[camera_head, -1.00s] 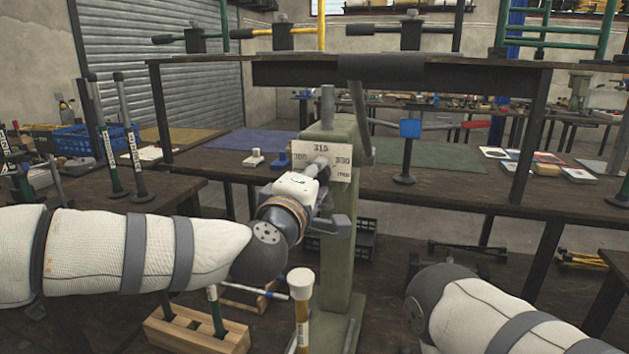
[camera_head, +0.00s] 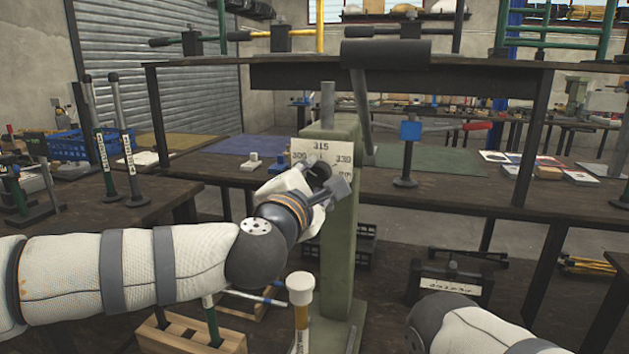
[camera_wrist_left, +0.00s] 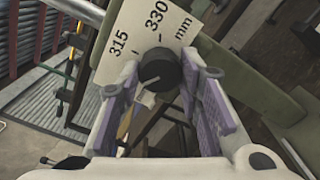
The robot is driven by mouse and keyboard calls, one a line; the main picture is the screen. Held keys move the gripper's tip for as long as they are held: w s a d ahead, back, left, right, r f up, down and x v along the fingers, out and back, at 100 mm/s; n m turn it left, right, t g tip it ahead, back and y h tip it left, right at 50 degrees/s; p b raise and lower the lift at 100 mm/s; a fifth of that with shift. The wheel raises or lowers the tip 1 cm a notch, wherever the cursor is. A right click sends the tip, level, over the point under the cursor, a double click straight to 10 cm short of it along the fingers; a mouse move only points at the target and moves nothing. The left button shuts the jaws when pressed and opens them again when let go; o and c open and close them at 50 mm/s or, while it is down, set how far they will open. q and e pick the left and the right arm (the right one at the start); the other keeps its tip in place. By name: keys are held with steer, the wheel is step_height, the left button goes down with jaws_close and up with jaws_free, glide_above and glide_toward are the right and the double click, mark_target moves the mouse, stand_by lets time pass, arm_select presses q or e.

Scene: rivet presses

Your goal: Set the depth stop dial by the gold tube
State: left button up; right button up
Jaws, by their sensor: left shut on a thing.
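The depth stop dial (camera_wrist_left: 160,70) is a round black knob with a white line, on a pale scale plate (camera_head: 303,147) on the green press column (camera_head: 341,245). In the left wrist view, the white line points left and slightly down, below the 315 mark. My left gripper (camera_head: 328,185) is shut on the dial, a finger on either side. A tube with a cream cap and gold band (camera_head: 301,318) stands upright in front of the column; its label is too small to read. My right gripper is out of view.
A wooden rack (camera_head: 190,335) holding a green tube stands at lower left. Labelled green tubes (camera_head: 104,160) stand on the left bench. The press's dark handle (camera_head: 386,53) rises above the plate. A black box with a white label (camera_head: 449,283) sits behind my right arm.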

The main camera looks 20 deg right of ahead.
arm_select(q)
steer(key=shift+n, duration=0.3)
steer(key=o, duration=1.2)
steer(key=shift+c, duration=0.2)
steer(key=v, duration=1.2)
